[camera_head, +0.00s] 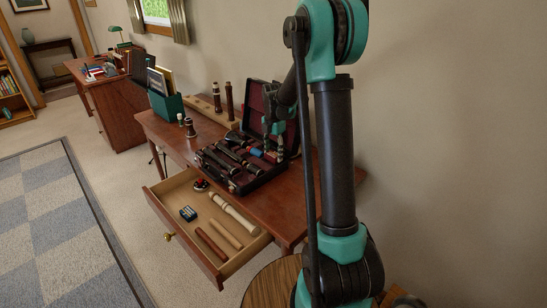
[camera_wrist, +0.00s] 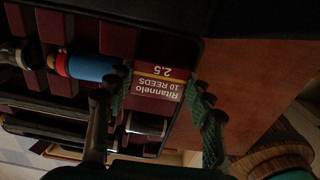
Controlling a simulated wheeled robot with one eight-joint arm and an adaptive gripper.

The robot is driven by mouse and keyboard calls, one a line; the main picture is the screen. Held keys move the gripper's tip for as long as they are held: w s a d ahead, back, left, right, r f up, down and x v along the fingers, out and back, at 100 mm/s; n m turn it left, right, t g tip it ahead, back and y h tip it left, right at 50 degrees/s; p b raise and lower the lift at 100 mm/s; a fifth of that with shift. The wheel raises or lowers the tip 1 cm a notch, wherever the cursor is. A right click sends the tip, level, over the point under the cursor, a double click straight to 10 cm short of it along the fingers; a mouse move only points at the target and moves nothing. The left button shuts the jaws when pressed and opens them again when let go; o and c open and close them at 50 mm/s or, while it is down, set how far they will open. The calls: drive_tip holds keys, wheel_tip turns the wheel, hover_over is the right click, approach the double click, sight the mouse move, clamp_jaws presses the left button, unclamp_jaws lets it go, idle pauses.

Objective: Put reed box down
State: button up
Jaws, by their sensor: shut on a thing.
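The reed box (camera_wrist: 158,82) is maroon and white, lettered "Ritannelo 10 REEDS 2.5", and appears upside down in the wrist view. My gripper (camera_wrist: 160,84) is shut on it, with one dark ribbed finger on each side. The box is at the open instrument case (camera_wrist: 110,38), near the case's edge. I cannot tell whether the box touches the case floor. In the head view my gripper (camera_head: 274,150) is low over the right part of the open case (camera_head: 243,186), and the reed box is too small there to make out surely.
The case holds dark instrument parts; a blue cylinder (camera_wrist: 92,67) lies beside my finger. The desk's drawer (camera_head: 190,238) is open, with a cream recorder (camera_head: 233,213) inside. A wooden peg stand (camera_head: 212,109) and green file box (camera_head: 166,105) stand behind. Bare desktop (camera_head: 277,215) shows in front.

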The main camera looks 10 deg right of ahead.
sight(273, 154)
drive_tip(key=shift+s+f, duration=0.1)
drive_tip(key=shift+f, duration=1)
drive_tip(key=o, duration=1)
drive_tip(key=shift+r, duration=0.1)
wheel_tip(273, 154, up, 11)
drive_tip(key=s+d+f+m+t, duration=0.1)
drive_tip(key=s+f+m, duration=0.2)
drive_tip(key=s+m, duration=0.5)
drive_tip(key=s+d+f+m+t, duration=0.1)
drive_tip(key=s+f+m, duration=0.2)
drive_tip(key=s+m, duration=0.5)
drive_tip(key=s+d+f+m+t, duration=0.2)
drive_tip(key=s+m, duration=0.7)
drive_tip(key=s, duration=0.5)
drive_tip(key=shift+s+f, duration=0.15)
drive_tip(key=shift+f, duration=0.75)
